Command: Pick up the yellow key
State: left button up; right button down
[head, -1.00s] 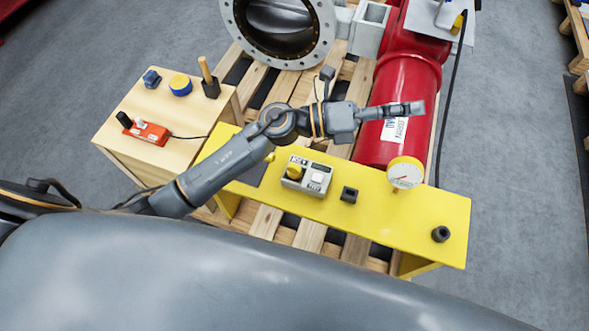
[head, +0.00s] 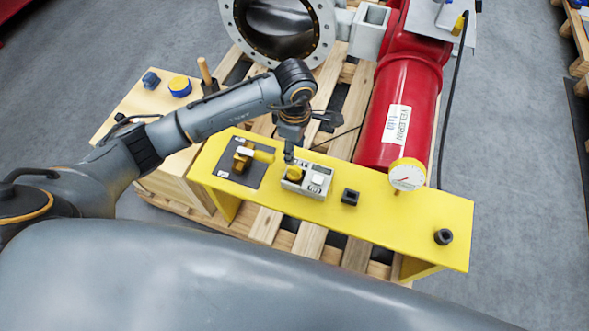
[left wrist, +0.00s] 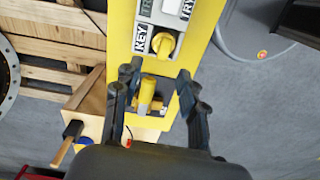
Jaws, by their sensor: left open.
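The yellow key (head: 294,173) stands in the left part of a grey box (head: 318,181) on the yellow bench (head: 400,215). In the left wrist view the key (left wrist: 163,45) shows beside a label reading KEY, just beyond the fingertips. My left gripper (head: 289,158) points down over the key's end of the box and partly covers it. In the left wrist view my left gripper (left wrist: 160,74) is open, its fingers apart with nothing held between them. Whether the fingers touch the key cannot be told. My right gripper is not in view.
A yellow-handled valve (head: 250,153) on a dark plate stands left of the box. A black square socket (head: 350,197), a gauge (head: 406,175) and a black round piece (head: 443,237) are to the right. A large red cylinder (head: 400,110) lies behind the bench.

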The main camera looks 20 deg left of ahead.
aim_at(295, 167)
pick_arm(q)
notch_tip(295, 167, down, 3)
jog(key=shift+f, duration=0.2)
jog(key=shift+s+d+f+p, duration=0.15)
jog(key=shift+f+p, duration=0.1)
jog(key=shift+f, duration=1.1)
jog(key=shift+s+a+f+p, duration=0.1)
jog(key=shift+s+f+p, duration=0.1)
jog(key=shift+f, duration=1.15)
grip_shut()
